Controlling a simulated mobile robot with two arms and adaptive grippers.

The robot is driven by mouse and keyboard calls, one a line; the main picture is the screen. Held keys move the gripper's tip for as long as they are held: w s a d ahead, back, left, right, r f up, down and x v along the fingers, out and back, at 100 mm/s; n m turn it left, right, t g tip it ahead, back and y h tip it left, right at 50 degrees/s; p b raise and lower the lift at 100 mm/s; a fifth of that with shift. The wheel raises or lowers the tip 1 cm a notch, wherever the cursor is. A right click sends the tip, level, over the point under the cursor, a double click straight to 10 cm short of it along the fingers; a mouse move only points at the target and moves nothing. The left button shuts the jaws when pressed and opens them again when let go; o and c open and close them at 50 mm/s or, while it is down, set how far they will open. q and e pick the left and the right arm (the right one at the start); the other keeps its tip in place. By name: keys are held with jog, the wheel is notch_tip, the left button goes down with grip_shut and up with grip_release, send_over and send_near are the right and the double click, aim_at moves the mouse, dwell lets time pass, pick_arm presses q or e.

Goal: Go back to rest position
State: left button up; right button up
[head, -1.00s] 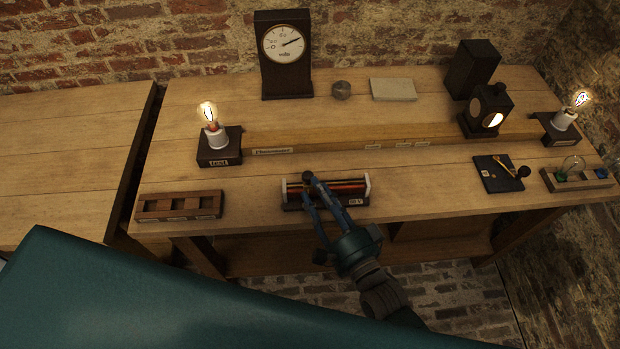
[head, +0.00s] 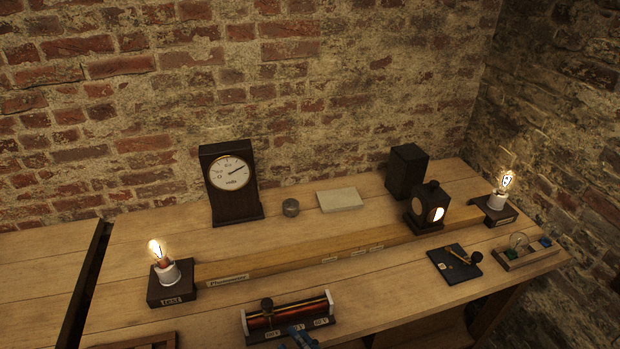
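My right gripper (head: 301,339) shows only as blue finger parts at the bottom edge of the head view. It is in front of the sliding rheostat (head: 288,313), over its front labels, and apart from the rheostat's dark knob (head: 267,305). The rest of this gripper is cut off by the frame, so its opening cannot be judged. My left gripper is not in view.
The bench holds a lit test lamp (head: 163,272), a dial meter (head: 231,181), a dark lantern-like box (head: 428,208), another lit lamp (head: 498,199) and a switch board (head: 454,263). A long wooden rail (head: 300,259) crosses it. Brick walls stand behind and right.

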jog(key=s+d+f+n+g+h, duration=0.1)
jog(key=d+f+n+g+h, duration=0.4)
jog(key=d+n+h, duration=0.45)
jog(key=s+d+f+n+g+h, duration=0.2)
jog(key=s+d+g, duration=0.3)
jog(key=s+d, duration=0.85)
notch_tip(320, 180, down, 26)
jog(key=s+d+f+g, duration=0.1)
jog(key=s, duration=0.1)
jog(key=s+d+f+g, duration=0.1)
jog(key=s+d+f, duration=0.2)
jog(key=s+f, duration=1.1)
jog(key=shift+s+d+n+g, duration=0.15)
jog(key=shift+s+n+g, duration=0.2)
jog(key=shift+s, duration=0.6)
